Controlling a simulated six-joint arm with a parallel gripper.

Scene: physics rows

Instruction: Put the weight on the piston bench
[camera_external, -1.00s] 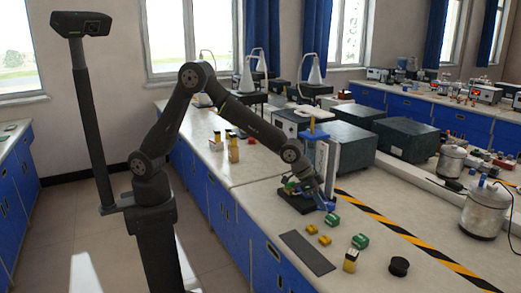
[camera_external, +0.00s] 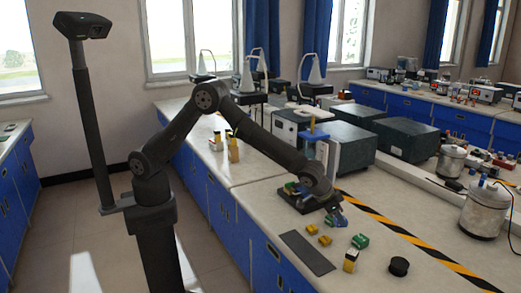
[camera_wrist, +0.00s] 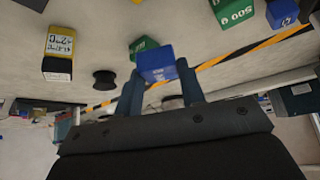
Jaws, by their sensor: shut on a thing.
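My gripper (camera_external: 337,214) is shut on a blue weight (camera_wrist: 156,62) with white marking. In the wrist view the weight sits between my two fingers. In the external view it is small and partly hidden by my gripper, low over the table. The piston bench (camera_external: 318,152), a tall frame with blue parts on a dark base, stands just behind and left of my gripper. My arm partly covers its base. A green weight (camera_external: 291,187) shows at the base's left side. I cannot tell whether the held weight touches the table.
Green weights (camera_external: 360,241), small yellow weights (camera_external: 325,240), a yellow-and-white block (camera_external: 351,261) and a black cylinder (camera_external: 399,266) lie in front. A dark flat plate (camera_external: 307,252) lies at the left. A striped tape line and a metal pot (camera_external: 480,212) are to the right.

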